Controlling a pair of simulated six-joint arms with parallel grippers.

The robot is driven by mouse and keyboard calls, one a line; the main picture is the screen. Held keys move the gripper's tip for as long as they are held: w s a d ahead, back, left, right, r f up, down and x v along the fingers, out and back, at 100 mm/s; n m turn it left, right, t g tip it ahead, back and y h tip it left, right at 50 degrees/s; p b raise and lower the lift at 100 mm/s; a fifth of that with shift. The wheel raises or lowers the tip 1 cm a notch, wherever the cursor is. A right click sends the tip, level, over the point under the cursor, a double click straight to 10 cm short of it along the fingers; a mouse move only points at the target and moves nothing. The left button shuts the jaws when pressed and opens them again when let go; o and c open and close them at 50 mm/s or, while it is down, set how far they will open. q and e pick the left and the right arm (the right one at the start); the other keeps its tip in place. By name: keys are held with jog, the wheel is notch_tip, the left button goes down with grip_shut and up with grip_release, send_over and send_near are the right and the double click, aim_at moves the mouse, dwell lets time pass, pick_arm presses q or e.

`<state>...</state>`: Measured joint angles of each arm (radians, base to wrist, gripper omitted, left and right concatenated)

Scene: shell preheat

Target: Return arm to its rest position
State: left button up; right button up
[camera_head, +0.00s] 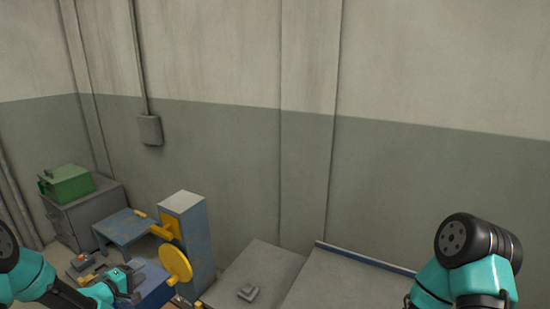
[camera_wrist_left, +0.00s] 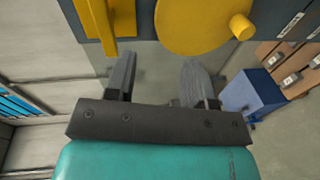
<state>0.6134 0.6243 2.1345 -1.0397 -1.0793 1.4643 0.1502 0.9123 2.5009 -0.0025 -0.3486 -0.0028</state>
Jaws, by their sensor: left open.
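My left gripper (camera_head: 134,285) is at the lower left in the head view, on the teal arm that comes in from the left. In the left wrist view its two dark fingers (camera_wrist_left: 155,85) stand apart with nothing between them. The fingers are close to a yellow disc (camera_head: 175,264), which also shows at the top of the left wrist view (camera_wrist_left: 200,22). My right arm shows at the lower right of the head view, but its gripper is out of the picture.
A blue-grey column (camera_head: 196,230) stands behind the disc, beside a blue-grey table (camera_head: 124,225). A blue box (camera_wrist_left: 252,95) is right of the fingers. A grey cabinet (camera_head: 88,212) carries a green box (camera_head: 66,184). A grey bench (camera_head: 335,285) lies between my arms.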

pick_arm(q)
jog(key=s+d+f+m+g+y, duration=0.1)
jog(key=s+d+f+m+g, duration=0.2)
jog(key=d+f, duration=0.65)
jog(key=s+d+f+m+g, duration=0.3)
jog(key=s+d+f+g, duration=0.2)
jog(key=s+d, duration=0.3)
jog(key=s+d+f+m+g, duration=0.4)
jog(key=s+d+f+g, duration=0.2)
jog(key=s, duration=0.8)
jog(key=shift+d+f+m+y, duration=0.35)
jog(key=shift+d+f, duration=0.25)
jog(key=shift+d, duration=0.6)
